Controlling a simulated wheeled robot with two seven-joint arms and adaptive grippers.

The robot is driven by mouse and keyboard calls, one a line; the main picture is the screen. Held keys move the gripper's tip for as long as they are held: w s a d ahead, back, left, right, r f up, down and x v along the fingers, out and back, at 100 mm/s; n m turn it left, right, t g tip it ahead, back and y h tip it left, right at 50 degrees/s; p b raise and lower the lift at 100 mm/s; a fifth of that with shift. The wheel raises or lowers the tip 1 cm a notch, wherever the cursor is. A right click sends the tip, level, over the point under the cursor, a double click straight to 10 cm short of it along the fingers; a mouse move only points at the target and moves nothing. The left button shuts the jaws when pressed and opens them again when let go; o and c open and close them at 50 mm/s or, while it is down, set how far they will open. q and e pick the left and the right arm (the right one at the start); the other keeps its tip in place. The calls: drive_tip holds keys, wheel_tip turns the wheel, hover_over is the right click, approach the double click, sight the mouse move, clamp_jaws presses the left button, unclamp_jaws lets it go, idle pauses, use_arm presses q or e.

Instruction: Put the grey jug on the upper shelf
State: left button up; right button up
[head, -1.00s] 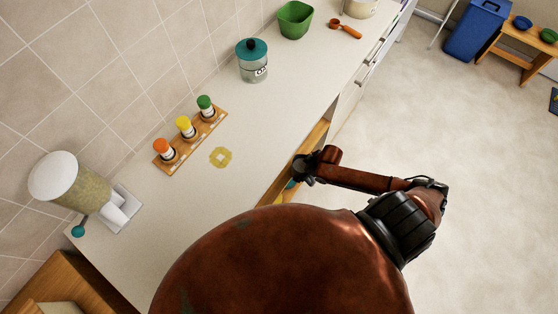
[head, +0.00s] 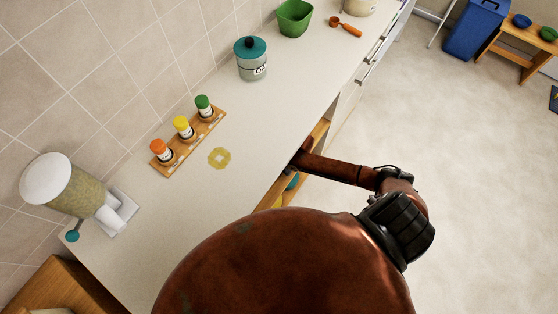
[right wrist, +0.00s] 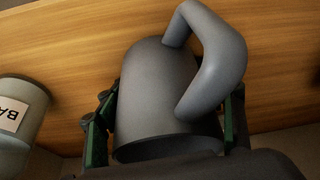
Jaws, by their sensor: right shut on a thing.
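The grey jug (right wrist: 155,95) fills the middle of the right wrist view, with its curved handle toward the upper right. My right gripper (right wrist: 165,125) is shut on the jug, with a green-lined finger on either side of its body. Behind the jug is a wooden shelf surface (right wrist: 60,50). In the head view my right arm reaches into the open shelf space (head: 275,190) under the counter's front edge. The counter hides the jug and the right gripper there. My left gripper is not in view.
A pale canister with a label (right wrist: 15,120) stands left of the jug in the wrist view. The counter (head: 215,200) holds a spice rack (head: 187,140), a teal-lidded jar (head: 251,60), a dispenser (head: 70,190) and a green container (head: 294,18).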

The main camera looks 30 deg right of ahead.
drive_tip(key=o, duration=1.9)
drive_tip(key=shift+s+d+r, duration=0.15)
drive_tip(key=shift+s+r, duration=0.05)
drive_tip(key=shift+r, duration=0.4)
drive_tip(key=s+d, duration=0.2)
drive_tip(key=s, duration=0.1)
drive_tip(key=s+d+p, duration=0.1)
drive_tip(key=s, duration=0.3)
drive_tip(key=s+d+p, duration=0.1)
drive_tip(key=s+d, duration=0.1)
drive_tip(key=s, duration=0.1)
drive_tip(key=shift+s+d, duration=0.35)
